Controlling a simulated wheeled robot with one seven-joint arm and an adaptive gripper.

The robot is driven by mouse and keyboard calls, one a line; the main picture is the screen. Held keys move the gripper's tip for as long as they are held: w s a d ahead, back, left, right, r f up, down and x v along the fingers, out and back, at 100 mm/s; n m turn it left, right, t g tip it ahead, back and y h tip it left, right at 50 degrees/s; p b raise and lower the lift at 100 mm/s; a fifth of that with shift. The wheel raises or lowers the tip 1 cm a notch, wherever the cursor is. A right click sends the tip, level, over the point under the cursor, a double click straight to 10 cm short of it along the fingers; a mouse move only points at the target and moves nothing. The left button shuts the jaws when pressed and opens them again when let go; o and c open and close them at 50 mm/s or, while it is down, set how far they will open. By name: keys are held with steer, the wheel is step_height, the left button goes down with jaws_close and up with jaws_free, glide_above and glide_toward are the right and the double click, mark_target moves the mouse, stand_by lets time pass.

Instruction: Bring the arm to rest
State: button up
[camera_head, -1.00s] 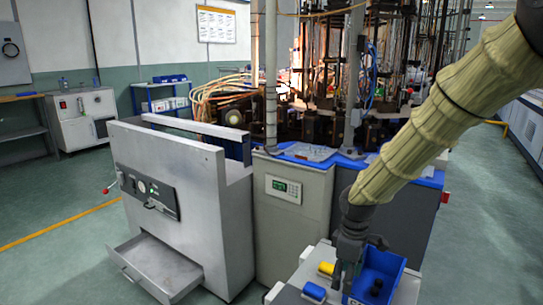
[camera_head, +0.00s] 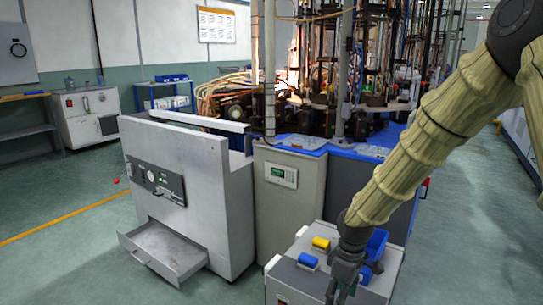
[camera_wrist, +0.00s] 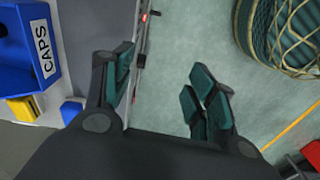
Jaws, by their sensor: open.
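My gripper (camera_head: 342,289) hangs at the lower right in the head view, in front of the blue bin and over the near edge of the grey cart. In the wrist view my gripper (camera_wrist: 160,88) has its fingers spread apart with nothing between them. Below it there are the cart's edge and the green floor (camera_wrist: 160,105). My arm in its tan sleeve reaches down from the upper right in the head view.
A blue bin labelled CAPS (camera_wrist: 22,50) stands on the cart (camera_head: 318,276), beside a yellow block (camera_head: 321,243) and a blue block (camera_head: 308,261). A grey cabinet with an open drawer (camera_head: 165,250) stands left. Floor at right is clear (camera_head: 470,220).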

steer(key=s+a+f+m+y, duration=0.1)
steer(key=s+f+m, duration=0.1)
steer(key=s+f, duration=0.35)
steer(key=s+f+m, duration=0.1)
steer(key=s+f, duration=0.2)
steer(key=f, duration=0.6)
steer(key=s+d+f+m, duration=0.25)
steer(key=s+f, duration=0.25)
steer(key=s, duration=0.4)
steer(key=s+d+f+m+h, duration=0.1)
steer(key=s+f+m, duration=0.2)
steer(key=s+f, duration=0.4)
steer(key=s+d+f+m, duration=0.15)
steer(key=s+f, duration=0.25)
steer(key=s, duration=0.6)
step_height(320, 180, up, 26)
steer(key=p, duration=2.6)
steer(key=shift+f+m, duration=0.2)
steer(key=shift+m, duration=0.2)
